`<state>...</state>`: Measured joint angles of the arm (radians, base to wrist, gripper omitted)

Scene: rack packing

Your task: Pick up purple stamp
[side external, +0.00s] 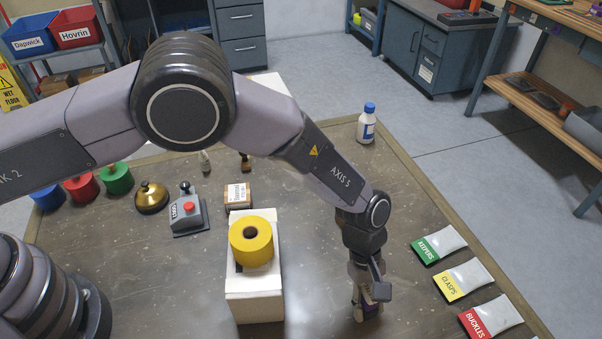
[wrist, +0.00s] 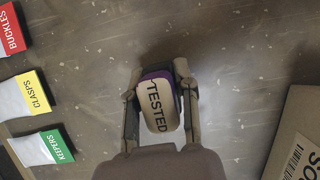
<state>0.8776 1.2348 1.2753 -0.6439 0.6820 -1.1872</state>
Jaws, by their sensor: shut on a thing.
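The purple stamp (wrist: 158,106) shows in the wrist view as a tan block labelled TESTED with a purple edge. My gripper (wrist: 159,88) is shut on it, one finger on each side. In the side external view my gripper (side external: 369,293) points down over the right part of the table, low near its surface. A bit of purple shows between the fingers there, mostly hidden. I cannot tell whether the stamp touches the table.
Packets labelled Keepers (side external: 438,246), Clasps (side external: 463,281) and Buckles (side external: 489,316) lie along the right edge. A yellow tape roll (side external: 251,243) sits on a long box (side external: 254,309) left of my gripper. A white bottle (side external: 366,127) stands at the back.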

